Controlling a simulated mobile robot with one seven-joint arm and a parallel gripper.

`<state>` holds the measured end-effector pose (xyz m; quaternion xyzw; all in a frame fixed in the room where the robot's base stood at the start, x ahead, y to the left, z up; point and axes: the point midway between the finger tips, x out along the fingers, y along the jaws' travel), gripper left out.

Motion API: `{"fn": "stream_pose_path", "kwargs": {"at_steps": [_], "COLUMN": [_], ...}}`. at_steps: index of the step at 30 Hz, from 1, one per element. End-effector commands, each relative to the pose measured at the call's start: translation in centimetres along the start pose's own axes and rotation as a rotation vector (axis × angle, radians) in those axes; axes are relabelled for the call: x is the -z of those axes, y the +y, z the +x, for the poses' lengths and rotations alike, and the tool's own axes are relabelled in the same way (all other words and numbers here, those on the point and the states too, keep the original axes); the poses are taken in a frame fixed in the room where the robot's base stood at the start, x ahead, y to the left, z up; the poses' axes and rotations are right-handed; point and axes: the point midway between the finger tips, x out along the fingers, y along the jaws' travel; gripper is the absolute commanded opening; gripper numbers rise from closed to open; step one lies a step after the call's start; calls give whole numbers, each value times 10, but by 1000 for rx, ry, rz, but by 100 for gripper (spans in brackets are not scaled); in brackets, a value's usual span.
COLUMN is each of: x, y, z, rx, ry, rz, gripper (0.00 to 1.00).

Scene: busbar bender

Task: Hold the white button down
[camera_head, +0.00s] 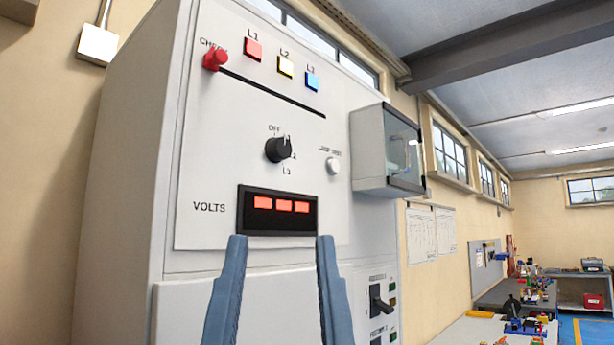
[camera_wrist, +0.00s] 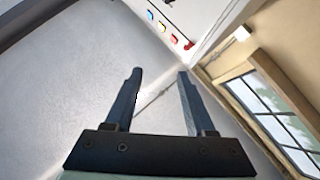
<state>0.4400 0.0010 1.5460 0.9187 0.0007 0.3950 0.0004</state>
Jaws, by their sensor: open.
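The white button (camera_head: 333,166) is a small round knob on the grey panel (camera_head: 225,130), under a label that seems to read "LAMP TEST". It sits right of the black rotary knob (camera_head: 278,149) and above the red-lit display (camera_head: 278,211) marked "VOLTS". My gripper (camera_head: 281,240) is open and empty, its two blue-grey fingers apart below the display. It is lower than the white button and to its left in the head view. In the wrist view my gripper (camera_wrist: 158,75) shows open with nothing between the fingers. The white button cannot be made out there.
A red knob (camera_head: 215,59) and red, yellow and blue lamps (camera_head: 285,66) are at the panel top. A glass-fronted box (camera_head: 387,150) juts out right of the white button. A black-handled switch (camera_head: 380,299) is lower right. Cluttered workbenches (camera_head: 515,292) stand farther right.

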Motion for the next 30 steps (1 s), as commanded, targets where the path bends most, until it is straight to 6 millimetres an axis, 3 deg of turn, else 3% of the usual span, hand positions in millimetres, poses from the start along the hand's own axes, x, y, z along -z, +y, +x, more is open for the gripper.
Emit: {"fn": "stream_pose_path", "kwargs": {"at_steps": [1,10,30], "x": [0,0,0], "y": [0,0,0], "z": [0,0,0], "rx": [0,0,0], "ry": [0,0,0], "rz": [0,0,0], "gripper": [53,0,0]}}
